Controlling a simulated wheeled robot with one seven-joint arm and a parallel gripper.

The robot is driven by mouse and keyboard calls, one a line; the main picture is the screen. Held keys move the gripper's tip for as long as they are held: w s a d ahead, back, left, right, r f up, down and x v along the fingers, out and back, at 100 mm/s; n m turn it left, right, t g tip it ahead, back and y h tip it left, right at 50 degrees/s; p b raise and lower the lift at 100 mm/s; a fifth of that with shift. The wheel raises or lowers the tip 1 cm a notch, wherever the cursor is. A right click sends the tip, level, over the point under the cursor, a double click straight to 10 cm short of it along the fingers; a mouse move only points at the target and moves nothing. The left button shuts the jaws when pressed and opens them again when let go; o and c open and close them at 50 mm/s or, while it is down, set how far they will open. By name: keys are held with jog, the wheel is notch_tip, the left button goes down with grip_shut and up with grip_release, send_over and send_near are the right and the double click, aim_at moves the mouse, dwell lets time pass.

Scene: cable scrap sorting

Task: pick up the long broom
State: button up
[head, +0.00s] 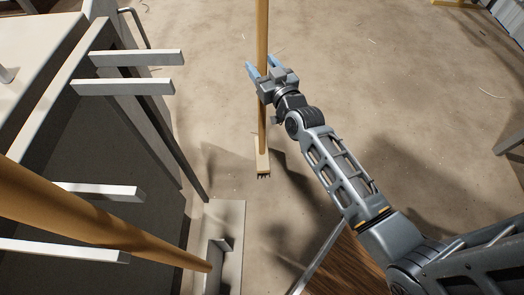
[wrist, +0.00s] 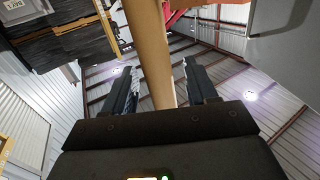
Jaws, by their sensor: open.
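A broom with a light wooden handle (head: 262,25) stands near the middle of the head view. Its flat head (head: 262,160) with dark bristles is low, near the floor. My gripper (head: 262,66) is open at the upper part of the visible handle, one finger on each side of it. In the wrist view the handle (wrist: 149,50) passes between the two open fingers (wrist: 160,88). I cannot tell whether either finger touches it. The handle's top is outside the head view.
A second, thicker-looking wooden pole (head: 95,222) slants through the left foreground, its lower end by a pale base plate (head: 232,255). A rack with pale prongs (head: 135,58) stands at left. A wooden surface (head: 345,268) is at the bottom. Floor at right is mostly clear.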

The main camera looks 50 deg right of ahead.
jog(key=shift+w+d, duration=0.1)
jog(key=shift+w, duration=0.1)
jog(key=shift+c, duration=0.4)
grip_shut()
jog(key=shift+r, duration=0.1)
dwell(0.8)
